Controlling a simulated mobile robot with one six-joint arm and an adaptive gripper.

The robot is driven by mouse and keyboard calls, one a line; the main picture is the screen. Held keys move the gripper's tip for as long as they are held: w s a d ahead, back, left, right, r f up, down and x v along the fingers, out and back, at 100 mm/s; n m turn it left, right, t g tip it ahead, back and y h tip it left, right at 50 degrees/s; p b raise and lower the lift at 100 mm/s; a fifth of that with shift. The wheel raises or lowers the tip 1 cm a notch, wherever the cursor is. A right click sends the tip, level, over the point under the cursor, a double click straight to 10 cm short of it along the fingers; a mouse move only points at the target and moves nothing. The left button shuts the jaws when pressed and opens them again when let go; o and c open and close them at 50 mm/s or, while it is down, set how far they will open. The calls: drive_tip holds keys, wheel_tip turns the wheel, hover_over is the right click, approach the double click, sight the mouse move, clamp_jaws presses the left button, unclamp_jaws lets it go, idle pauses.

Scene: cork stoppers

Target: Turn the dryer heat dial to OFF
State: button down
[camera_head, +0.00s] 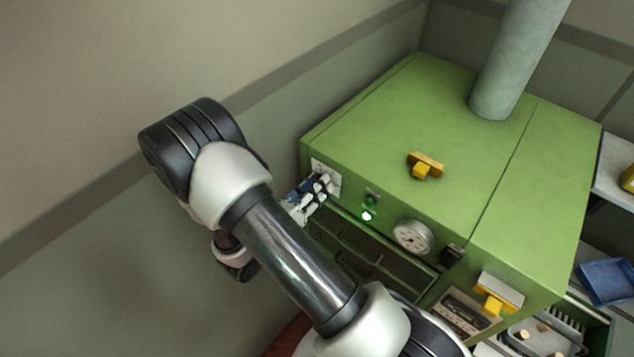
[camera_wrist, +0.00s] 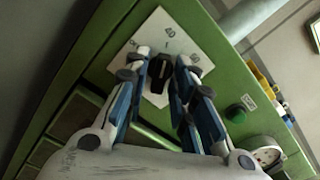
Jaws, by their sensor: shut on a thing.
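The heat dial is a black knob (camera_wrist: 160,72) on a white plate (camera_wrist: 150,30) on the green dryer's front panel. The plate carries printed marks, with a 40 near its upper corner and smaller lettering at its left and right. My gripper (camera_wrist: 162,64) is shut on the dial, with one blue-and-grey finger on each side of the knob. Which mark the knob points to I cannot tell. In the head view my gripper (camera_head: 326,184) reaches the white plate (camera_head: 318,164) at the left end of the panel and hides the knob.
Right of the dial are a green button (camera_head: 371,198), a lit green lamp (camera_head: 367,216), a round gauge (camera_head: 413,236) and a black switch (camera_head: 452,256). A yellow piece (camera_head: 425,165) lies on the dryer's top (camera_head: 450,120), near a grey pipe (camera_head: 515,60). A wall stands close at left.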

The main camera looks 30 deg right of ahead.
drive_tip(key=n+p, duration=0.4)
drive_tip(key=n, duration=0.7)
drive_tip(key=shift+r+n, duration=0.1)
drive_tip(key=shift+n, duration=0.2)
idle(0.4)
drive_tip(key=c, duration=1.7)
unclamp_jaws()
drive_tip(key=shift+o, duration=0.3)
drive_tip(key=v, duration=1.2)
